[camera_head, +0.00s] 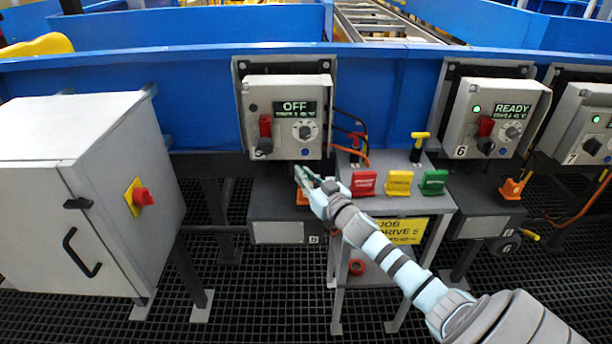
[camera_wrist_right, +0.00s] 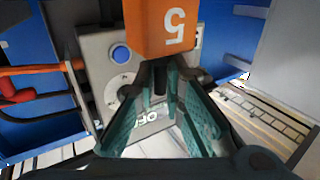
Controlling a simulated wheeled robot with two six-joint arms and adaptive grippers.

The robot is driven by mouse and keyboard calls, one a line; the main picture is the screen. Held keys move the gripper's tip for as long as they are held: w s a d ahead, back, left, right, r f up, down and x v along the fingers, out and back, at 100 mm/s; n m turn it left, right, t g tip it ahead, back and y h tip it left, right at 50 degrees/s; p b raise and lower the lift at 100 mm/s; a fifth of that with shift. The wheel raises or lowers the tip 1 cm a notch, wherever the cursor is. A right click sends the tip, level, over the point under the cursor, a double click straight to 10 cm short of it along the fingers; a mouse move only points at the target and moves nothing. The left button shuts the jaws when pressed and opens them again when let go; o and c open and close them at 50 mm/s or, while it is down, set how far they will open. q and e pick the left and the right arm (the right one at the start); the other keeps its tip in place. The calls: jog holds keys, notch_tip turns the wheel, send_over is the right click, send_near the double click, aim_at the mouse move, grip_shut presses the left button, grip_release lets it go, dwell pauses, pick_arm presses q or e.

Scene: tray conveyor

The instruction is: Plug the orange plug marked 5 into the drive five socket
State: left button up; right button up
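The orange plug marked 5 (camera_wrist_right: 166,28) is at the top of the right wrist view, its digit upside down. A small orange part of it shows below my right gripper in the head view (camera_head: 302,198). My right gripper (camera_head: 303,176) is closed in on a dark part under the plug's orange body; its teal fingers also show in the right wrist view (camera_wrist_right: 168,75). They are in front of the dark drive five box (camera_head: 270,208), below the panel marked 5 (camera_head: 288,118) reading OFF. The socket is hidden; I cannot tell whether the plug touches it. My left gripper is not in view.
A small grey job table (camera_head: 385,204) carries red (camera_head: 364,183), yellow (camera_head: 399,183) and green (camera_head: 433,182) blocks and a yellow-handled item (camera_head: 420,146). An orange cable (camera_head: 352,153) passes behind its left edge. Drive six (camera_head: 497,120) stands right, a grey cabinet (camera_head: 75,185) left.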

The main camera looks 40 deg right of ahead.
jog(key=o, duration=0.3)
jog(key=shift+o, duration=0.2)
jog(key=shift+s, duration=0.4)
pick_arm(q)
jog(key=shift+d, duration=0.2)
pick_arm(e)
jog(key=s+a, duration=0.1)
jog(key=s, duration=1)
jog(key=shift+a, duration=0.15)
jog(key=shift+s, duration=0.1)
